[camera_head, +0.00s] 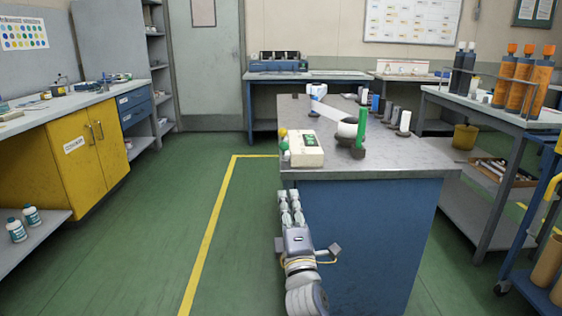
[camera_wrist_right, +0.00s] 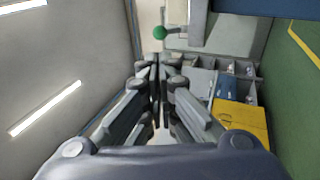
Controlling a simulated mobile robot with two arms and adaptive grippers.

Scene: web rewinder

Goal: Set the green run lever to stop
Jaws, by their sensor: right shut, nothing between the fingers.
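The control box (camera_head: 305,149) is cream with a green display and sits at the near left corner of the grey-topped bench (camera_head: 375,172). The green lever's ball knob (camera_head: 284,146) is on the box's left side, below a yellow knob (camera_head: 282,132). In the right wrist view the green knob (camera_wrist_right: 160,32) is on a short stalk, just beyond the fingertips. My right gripper (camera_head: 289,197) is shut and empty, below the knob at the bench's left front edge. Its closed fingers also show in the right wrist view (camera_wrist_right: 158,68). I see no contact with the lever. My left gripper is out of view.
A white roll (camera_head: 347,129) and a green upright post (camera_head: 362,127) stand on the bench behind the box. A yellow cabinet (camera_head: 80,170) stands to the left. The green floor between cabinet and bench is clear.

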